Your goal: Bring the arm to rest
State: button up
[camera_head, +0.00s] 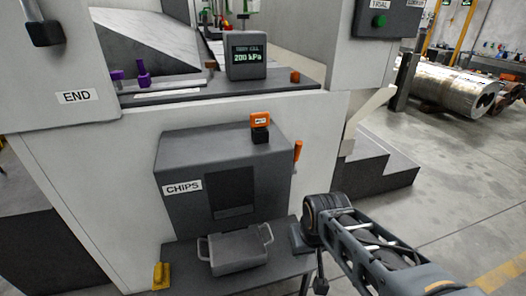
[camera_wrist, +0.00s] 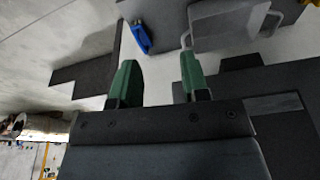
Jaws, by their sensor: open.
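My arm (camera_head: 365,248) reaches in from the lower right in the head view, bent, with its far end beside the shelf under the chips box. The fingertips cannot be made out clearly there. In the wrist view my gripper (camera_wrist: 160,82) has its two green fingers wide apart, with nothing between them. A grey tray with handles (camera_head: 238,250) stands on the shelf, left of the arm's end and apart from it. A grey handled tray (camera_wrist: 225,25) also shows at the top of the wrist view, beyond the fingers.
The dark shelf (camera_head: 190,284) holds a yellow piece (camera_head: 160,276). The chips box (camera_head: 225,165) carries an orange-topped block (camera_head: 260,127); an orange handle (camera_head: 298,151) is beside it. A blue piece (camera_wrist: 142,37) shows beyond the fingers. Dark steps (camera_head: 385,180) stand right; open floor (camera_head: 455,190) lies beyond.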

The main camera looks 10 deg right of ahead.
notch_tip(320, 180, up, 34)
jog(key=t+p, duration=0.1)
jog(key=p, duration=3)
jog(key=shift+s+a+r, duration=0.15)
jog(key=shift+a+r, duration=0.1)
